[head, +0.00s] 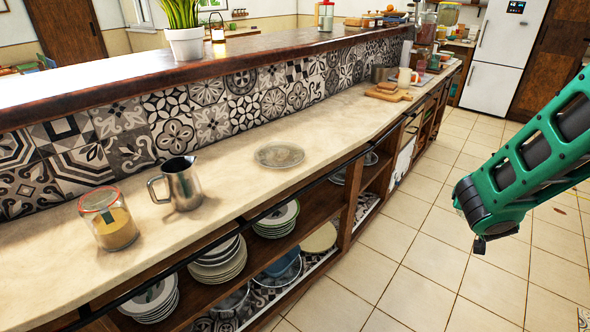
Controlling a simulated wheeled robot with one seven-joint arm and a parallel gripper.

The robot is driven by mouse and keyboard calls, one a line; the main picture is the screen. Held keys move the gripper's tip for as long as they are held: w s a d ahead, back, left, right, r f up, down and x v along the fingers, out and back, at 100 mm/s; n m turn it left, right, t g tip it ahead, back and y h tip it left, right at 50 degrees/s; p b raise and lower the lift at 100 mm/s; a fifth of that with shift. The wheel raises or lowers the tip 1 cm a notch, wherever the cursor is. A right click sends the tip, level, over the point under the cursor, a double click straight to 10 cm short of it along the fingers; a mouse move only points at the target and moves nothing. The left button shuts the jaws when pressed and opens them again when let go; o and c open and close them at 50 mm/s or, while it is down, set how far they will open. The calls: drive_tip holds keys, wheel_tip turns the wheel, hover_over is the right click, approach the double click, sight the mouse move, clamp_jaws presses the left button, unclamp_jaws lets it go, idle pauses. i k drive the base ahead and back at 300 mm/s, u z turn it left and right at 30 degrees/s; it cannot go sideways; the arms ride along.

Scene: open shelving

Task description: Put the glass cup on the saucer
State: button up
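A clear glass cup (116,228) with a reddish rim and tan contents stands upright at the near left of the pale counter. A flat, round, greyish saucer (280,155) lies on the counter farther back and to the right. Nothing stands on the saucer, and the cup is well apart from it. My green arm comes in from the right edge, over the floor and clear of the counter. No gripper fingers show in the head view, so I cannot see what they hold.
A metal pitcher (181,187) stands between the cup and the saucer. A wooden board (388,94) with items is at the counter's far end. Stacked plates (218,264) fill the shelves below. A raised ledge (120,82) runs behind. The tiled floor (410,255) is clear.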

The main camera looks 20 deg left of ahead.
sight(283, 153)
drive_tip(key=z, duration=0.25)
drive_tip(key=k, duration=0.1)
drive_tip(key=z, duration=0.5)
drive_tip(key=i, duration=1.15)
drive_tip(key=u, duration=1.3)
